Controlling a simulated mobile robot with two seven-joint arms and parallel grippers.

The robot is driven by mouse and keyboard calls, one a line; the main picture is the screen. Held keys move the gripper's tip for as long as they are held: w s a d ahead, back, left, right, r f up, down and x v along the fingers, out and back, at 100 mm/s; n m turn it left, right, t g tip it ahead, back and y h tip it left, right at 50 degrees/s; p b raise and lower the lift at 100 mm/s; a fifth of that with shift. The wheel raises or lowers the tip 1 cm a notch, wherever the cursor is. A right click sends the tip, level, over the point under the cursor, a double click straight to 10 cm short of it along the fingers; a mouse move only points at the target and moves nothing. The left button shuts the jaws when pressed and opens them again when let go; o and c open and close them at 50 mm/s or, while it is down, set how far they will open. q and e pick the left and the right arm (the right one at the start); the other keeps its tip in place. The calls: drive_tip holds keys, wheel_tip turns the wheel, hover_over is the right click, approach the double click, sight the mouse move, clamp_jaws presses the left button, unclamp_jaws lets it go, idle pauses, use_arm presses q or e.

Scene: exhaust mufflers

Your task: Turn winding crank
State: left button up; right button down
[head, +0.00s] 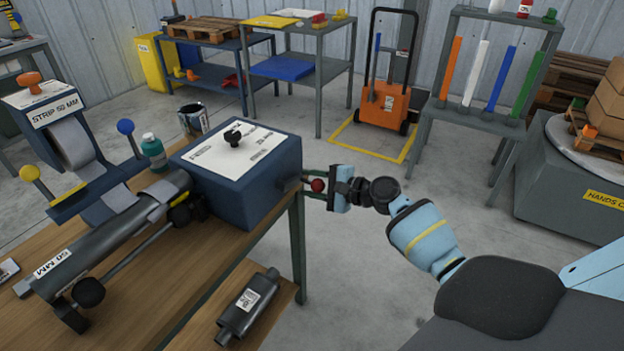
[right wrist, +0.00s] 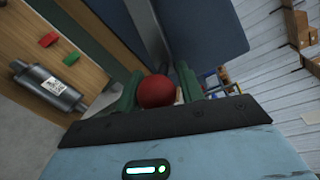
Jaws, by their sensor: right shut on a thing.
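The winding crank shows as a red ball knob (head: 318,185) at the right side of a blue box-shaped machine (head: 240,183) on the workbench. My right gripper (head: 316,187) comes from the right and has its fingers on either side of the knob. In the right wrist view the red knob (right wrist: 157,92) sits between the two green fingers, and a grey crank arm (right wrist: 147,35) runs up from it beside the blue housing. The right gripper is shut on the knob. My left gripper is not in view.
A dark muffler (head: 248,308) lies on the lower wooden shelf under the bench. A green bottle (head: 153,152) is behind. Open floor lies beyond the bench's right edge.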

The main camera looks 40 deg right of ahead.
drive_tip(key=shift+a+f+m, duration=0.1)
drive_tip(key=shift+f+m, duration=0.15)
drive_tip(key=shift+m, duration=0.05)
idle(0.4)
drive_tip(key=c, duration=1)
unclamp_jaws()
drive_tip(key=v, duration=0.8)
